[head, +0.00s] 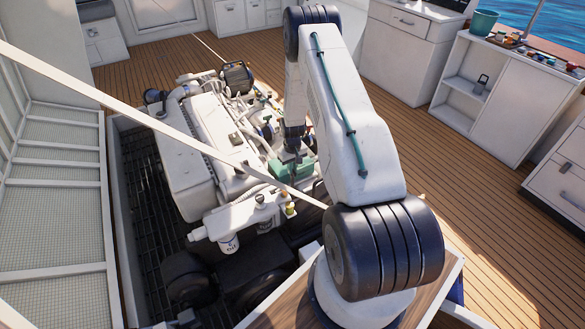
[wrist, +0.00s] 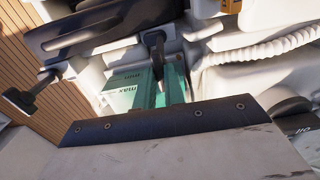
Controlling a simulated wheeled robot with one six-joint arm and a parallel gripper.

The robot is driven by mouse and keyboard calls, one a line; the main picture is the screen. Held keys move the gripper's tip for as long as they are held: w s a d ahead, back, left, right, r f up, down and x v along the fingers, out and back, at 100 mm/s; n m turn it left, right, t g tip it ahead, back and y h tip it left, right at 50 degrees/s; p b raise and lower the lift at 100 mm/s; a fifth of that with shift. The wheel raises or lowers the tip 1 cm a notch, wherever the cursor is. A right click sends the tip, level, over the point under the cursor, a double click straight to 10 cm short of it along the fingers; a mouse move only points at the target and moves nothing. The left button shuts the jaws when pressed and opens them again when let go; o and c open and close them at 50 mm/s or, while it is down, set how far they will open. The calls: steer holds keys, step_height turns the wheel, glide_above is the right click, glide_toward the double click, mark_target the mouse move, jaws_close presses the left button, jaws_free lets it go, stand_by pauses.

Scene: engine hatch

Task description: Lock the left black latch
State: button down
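My gripper shows in the wrist view (wrist: 160,82) as two narrow teal fingers, close together, past a dark plate with screws. A small black latch-like piece (wrist: 155,42) stands at the fingertips, and its lower part runs in line with the gap between them. I cannot tell whether the fingers grip it. A black T-shaped handle (wrist: 20,101) stands apart at the left. A teal box marked "max" (wrist: 122,95) lies behind the fingers. In the head view my gripper (head: 292,157) is low over the engine by the teal box (head: 301,171), partly hidden by my arm.
The white engine (head: 205,135) with hoses and pipes fills the open floor hatch. A pale hatch lid (head: 55,200) stands at the left, with a long thin bar (head: 130,102) crossing above. Cabinets (head: 498,90) line the right. The wooden deck (head: 420,122) between is clear.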

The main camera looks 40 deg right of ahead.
steer(key=shift+m, duration=0.4)
steer(key=m, duration=0.3)
steer(key=shift+m, duration=0.3)
steer(key=m, duration=0.4)
steer(key=shift+m, duration=0.3)
steer(key=m, duration=0.4)
steer(key=shift+m, duration=2.5)
steer(key=c, duration=1.5)
jaws_free()
